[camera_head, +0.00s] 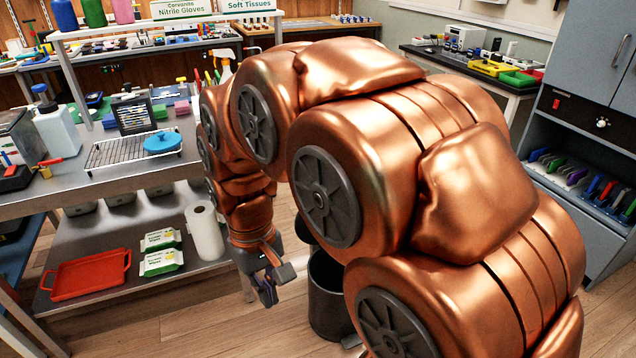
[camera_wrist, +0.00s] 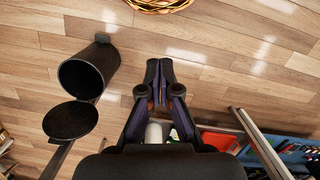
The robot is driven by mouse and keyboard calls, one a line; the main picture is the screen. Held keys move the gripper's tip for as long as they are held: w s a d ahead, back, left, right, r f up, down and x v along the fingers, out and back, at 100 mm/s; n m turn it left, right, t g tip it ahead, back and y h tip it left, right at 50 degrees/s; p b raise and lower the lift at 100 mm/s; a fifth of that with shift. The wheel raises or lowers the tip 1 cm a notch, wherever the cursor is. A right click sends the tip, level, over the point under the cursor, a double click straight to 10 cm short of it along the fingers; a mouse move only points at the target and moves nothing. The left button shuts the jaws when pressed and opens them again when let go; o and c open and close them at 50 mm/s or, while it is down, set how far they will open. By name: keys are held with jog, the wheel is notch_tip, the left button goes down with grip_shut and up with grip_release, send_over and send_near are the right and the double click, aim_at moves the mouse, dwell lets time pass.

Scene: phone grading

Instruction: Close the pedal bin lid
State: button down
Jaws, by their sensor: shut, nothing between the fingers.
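The dark pedal bin (camera_head: 325,312) stands on the wooden floor in the head view, partly hidden behind my copper arm. In the wrist view the bin (camera_wrist: 103,62) is at the upper left with its dark mouth showing. Its round black lid (camera_wrist: 70,120) is open, swung out beside the mouth. In the head view a dark shape just above the bin may be the lid, mostly hidden by my arm. My gripper (camera_head: 272,290) hangs left of the bin, apart from it. In the wrist view my gripper (camera_wrist: 160,72) has its fingertips together, empty, right of the bin.
A steel workbench (camera_head: 120,180) stands left of my gripper. Its lower shelf holds a red tray (camera_head: 88,280), wipe packs (camera_head: 162,250) and a paper roll (camera_head: 205,232). A grey cabinet (camera_head: 585,130) is at right.

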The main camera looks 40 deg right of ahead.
jog(key=w+d+m+t, duration=0.1)
jog(key=w+d, duration=0.8)
jog(key=w, duration=0.4)
jog(key=w+d+m+t, duration=0.1)
jog(key=w+d, duration=0.8)
jog(key=w, duration=0.3)
jog(key=w+d+f+t, duration=0.1)
jog(key=w+d+f, duration=0.2)
jog(key=d, duration=0.7)
jog(key=w+d+f+m+t+h, duration=0.1)
jog(key=w+d+f, duration=0.25)
jog(key=d, duration=0.55)
jog(key=w+d+f+t, duration=0.1)
jog(key=w+d+f, duration=0.25)
jog(key=d, duration=0.65)
jog(key=shift+s+p+x, duration=0.2)
jog(key=shift+p+x, duration=0.15)
jog(key=shift+x, duration=4.55)
jog(key=shift+s+a+b, duration=0.15)
jog(key=shift+s+b, duration=0.1)
jog(key=shift+b, duration=0.4)
